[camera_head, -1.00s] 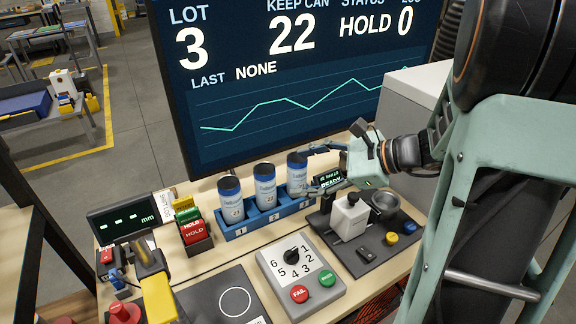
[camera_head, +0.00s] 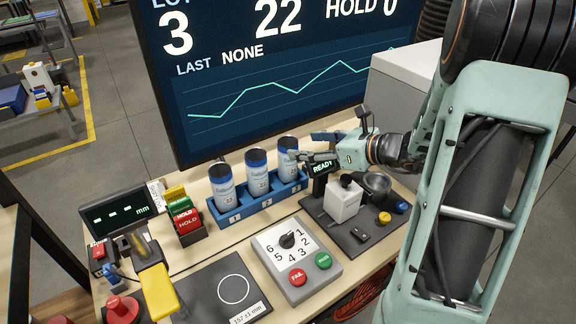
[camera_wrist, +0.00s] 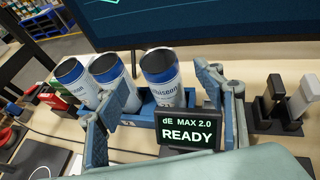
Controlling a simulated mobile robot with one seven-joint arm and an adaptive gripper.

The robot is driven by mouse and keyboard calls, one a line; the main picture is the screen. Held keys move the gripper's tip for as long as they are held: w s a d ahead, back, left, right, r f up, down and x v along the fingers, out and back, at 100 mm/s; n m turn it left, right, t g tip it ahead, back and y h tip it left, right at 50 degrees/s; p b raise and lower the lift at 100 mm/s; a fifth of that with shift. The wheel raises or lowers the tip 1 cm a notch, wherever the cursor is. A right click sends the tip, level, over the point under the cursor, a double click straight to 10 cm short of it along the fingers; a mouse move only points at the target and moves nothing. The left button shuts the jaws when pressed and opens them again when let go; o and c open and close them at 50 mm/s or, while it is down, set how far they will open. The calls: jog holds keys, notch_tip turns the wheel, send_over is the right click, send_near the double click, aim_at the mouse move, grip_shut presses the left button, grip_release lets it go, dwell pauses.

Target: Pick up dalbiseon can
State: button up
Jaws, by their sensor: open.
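Three white-and-blue cans with dark tops stand upright in a blue rack (camera_head: 232,232). The rightmost can (camera_head: 288,158) is at slot 3. In the wrist view this can (camera_wrist: 165,90) is centred between my fingers, with lettering ending in "seon" partly readable. The middle can (camera_head: 257,172) and left can (camera_head: 222,187) stand beside it; their names are too small to read. My gripper (camera_head: 308,147) is open, just right of the rightmost can. In the wrist view my gripper (camera_wrist: 166,88) has a finger to each side of that can, apart from it and empty.
A READY display (camera_head: 322,167) and a white block device (camera_head: 344,198) stand right of the rack. HOLD blocks (camera_head: 186,217) stand left. A dial box (camera_head: 297,252) is in front. The large screen (camera_head: 280,85) rises behind the cans.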

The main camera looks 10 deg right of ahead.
aim_at(297, 146)
jog(key=x, duration=0.4)
jog(key=shift+w+a+f, duration=0.1)
jog(key=shift+f, duration=0.05)
jog(key=shift+c, duration=0.5)
jog(key=c, duration=0.7)
